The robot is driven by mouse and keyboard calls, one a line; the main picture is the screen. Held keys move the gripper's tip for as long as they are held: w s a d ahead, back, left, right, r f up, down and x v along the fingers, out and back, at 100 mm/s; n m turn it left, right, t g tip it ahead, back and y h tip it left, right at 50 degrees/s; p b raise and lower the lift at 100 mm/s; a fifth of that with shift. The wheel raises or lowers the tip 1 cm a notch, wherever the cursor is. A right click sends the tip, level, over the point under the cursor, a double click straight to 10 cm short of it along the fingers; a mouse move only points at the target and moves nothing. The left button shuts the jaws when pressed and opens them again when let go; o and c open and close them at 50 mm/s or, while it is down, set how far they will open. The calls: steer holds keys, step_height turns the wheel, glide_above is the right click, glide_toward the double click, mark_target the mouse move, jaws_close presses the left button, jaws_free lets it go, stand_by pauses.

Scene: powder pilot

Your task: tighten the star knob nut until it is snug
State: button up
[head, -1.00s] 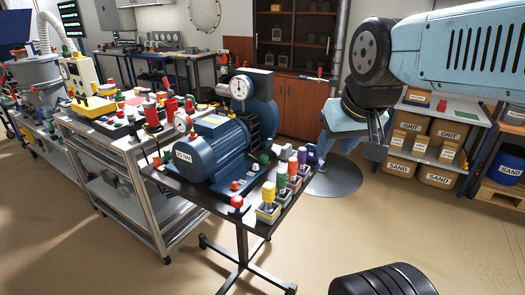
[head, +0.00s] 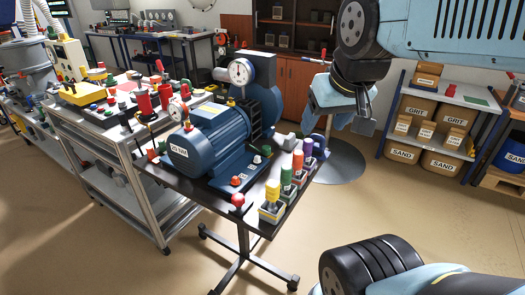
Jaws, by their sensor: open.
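A blue motor-driven pump (head: 200,143) with a round dial gauge (head: 240,71) stands on a small dark wheeled table (head: 190,190). Small red and green knobs sit around its base, among them a red knob (head: 238,200) at the table's front edge and a green one (head: 266,150) to the right of the motor. I cannot tell which of them is the star knob nut; they are too small. My gripper (head: 345,116) is open, pointing down, to the right of the pump and apart from it. Its fingers are partly hidden by its own body.
Several colour-topped items (head: 271,201) line the table's right edge. A metal cart (head: 150,165) full of parts stands close on the left. Shelving (head: 447,98) with grit and sand boxes is at the back right. The floor (head: 360,210) right of the table is clear.

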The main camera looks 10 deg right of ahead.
stand_by(0.8)
steer(key=m+g, duration=0.3)
steer(key=g, duration=0.3)
glide_above(266, 147)
steer(key=f, duration=2.2)
steer(key=shift+s+f, duration=0.2)
steer(key=shift+f, duration=0.2)
steer(key=shift+w+f, duration=0.2)
steer(key=shift+f, duration=4.65)
